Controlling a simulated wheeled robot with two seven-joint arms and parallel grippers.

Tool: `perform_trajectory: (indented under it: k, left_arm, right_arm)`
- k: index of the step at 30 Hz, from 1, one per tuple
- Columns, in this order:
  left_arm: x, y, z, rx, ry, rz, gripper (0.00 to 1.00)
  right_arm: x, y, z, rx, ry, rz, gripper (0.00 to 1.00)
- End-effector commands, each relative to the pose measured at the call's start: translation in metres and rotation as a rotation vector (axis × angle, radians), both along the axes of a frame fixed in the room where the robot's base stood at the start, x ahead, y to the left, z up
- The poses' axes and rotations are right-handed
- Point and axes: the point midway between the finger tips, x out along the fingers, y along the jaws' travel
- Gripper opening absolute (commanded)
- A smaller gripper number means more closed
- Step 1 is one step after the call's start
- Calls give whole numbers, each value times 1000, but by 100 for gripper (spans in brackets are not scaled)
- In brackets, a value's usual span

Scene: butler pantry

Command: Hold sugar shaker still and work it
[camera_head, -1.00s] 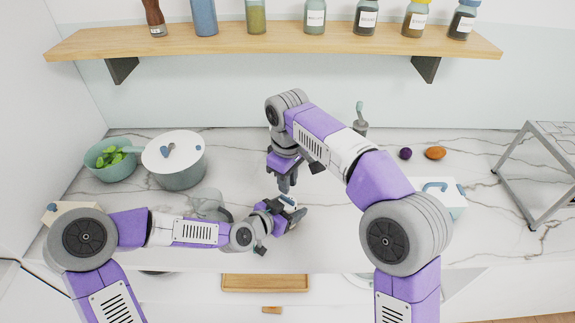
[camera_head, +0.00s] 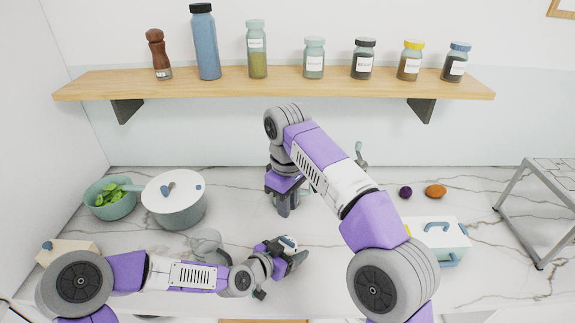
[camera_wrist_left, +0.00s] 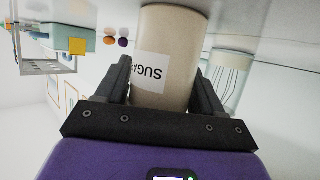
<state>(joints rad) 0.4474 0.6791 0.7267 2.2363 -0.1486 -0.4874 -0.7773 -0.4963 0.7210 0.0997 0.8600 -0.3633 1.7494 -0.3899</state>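The sugar shaker is a beige cylinder with a white label reading SUGAR; its body (camera_wrist_left: 167,60) fills the space between my left fingers in the left wrist view. In the head view only its pale, blue-marked top (camera_head: 288,243) shows, standing out of my left gripper (camera_head: 293,257). My left fingers (camera_wrist_left: 163,90) lie along both sides of the shaker, shut on it. My right gripper (camera_head: 287,208) points down, above or behind the shaker and apart from its top in the picture. Its finger gap cannot be made out.
A lidded pot (camera_head: 178,207) and a green bowl of leaves (camera_head: 109,204) stand at left. A clear glass vessel (camera_head: 207,243) is close behind my left forearm. A white box with blue handles (camera_head: 445,235) and a metal rack (camera_head: 545,215) are at right. A shelf (camera_head: 280,84) holds several jars.

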Motion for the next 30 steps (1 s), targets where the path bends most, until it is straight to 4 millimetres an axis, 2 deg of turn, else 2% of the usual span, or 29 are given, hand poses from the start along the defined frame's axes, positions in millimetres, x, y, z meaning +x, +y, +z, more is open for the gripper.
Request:
perform_trajectory:
  k: [1,4,16,30]
  left_arm:
    - [0,0,0,0,0,0,76]
    - [0,0,0,0,0,0,91]
    - [-5,5,3,1,-1,1,91]
    - [-57,55,33,1,-2,5,91]
  right_arm:
    - [0,0,0,0,0,0,20]
    - [0,0,0,0,0,0,20]
    - [0,0,0,0,0,0,20]
    - [0,0,0,0,0,0,20]
